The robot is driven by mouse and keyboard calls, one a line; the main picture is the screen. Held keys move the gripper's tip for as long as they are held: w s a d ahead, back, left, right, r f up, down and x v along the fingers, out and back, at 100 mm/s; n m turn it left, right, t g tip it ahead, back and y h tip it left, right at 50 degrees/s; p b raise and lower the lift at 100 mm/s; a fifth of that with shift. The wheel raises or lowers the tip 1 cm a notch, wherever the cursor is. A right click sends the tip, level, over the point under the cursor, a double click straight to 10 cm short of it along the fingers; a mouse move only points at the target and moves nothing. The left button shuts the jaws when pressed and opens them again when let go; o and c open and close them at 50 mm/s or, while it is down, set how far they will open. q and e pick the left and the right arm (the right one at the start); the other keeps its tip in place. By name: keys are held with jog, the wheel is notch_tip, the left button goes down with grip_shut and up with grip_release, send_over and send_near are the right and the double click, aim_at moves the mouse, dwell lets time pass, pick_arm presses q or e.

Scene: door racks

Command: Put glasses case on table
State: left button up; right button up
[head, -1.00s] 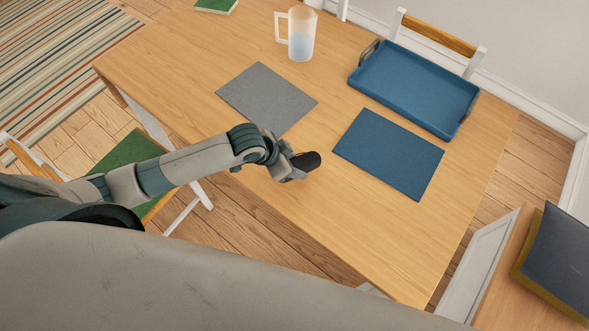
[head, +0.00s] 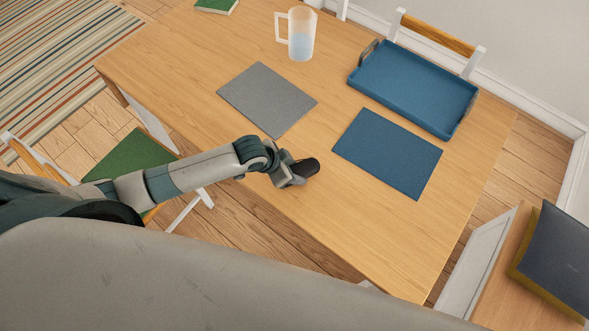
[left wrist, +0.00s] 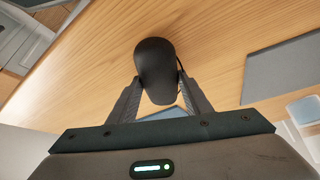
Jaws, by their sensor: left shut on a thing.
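The glasses case (head: 307,167) is a dark, rounded, elongated case. My left gripper (head: 294,172) is shut on it near the front edge of the wooden table (head: 380,221). In the left wrist view the black case (left wrist: 156,66) sits between the two fingers of the gripper (left wrist: 158,100), and its far end sticks out beyond them. The case shows over the table top; I cannot tell whether it touches the wood. My right gripper is not in view.
A grey mat (head: 267,100) and a blue mat (head: 388,152) lie on the table. Behind them are a blue tray (head: 415,87) and a clear jug (head: 301,36). A green book (head: 216,5) lies at the far left. Bare wood surrounds the case. A green-seated chair (head: 130,158) stands in front.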

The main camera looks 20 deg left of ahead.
pick_arm(q)
jog(key=o, duration=1.1)
jog(key=shift+r, duration=0.15)
jog(key=b+v, duration=0.2)
jog(key=v, duration=1)
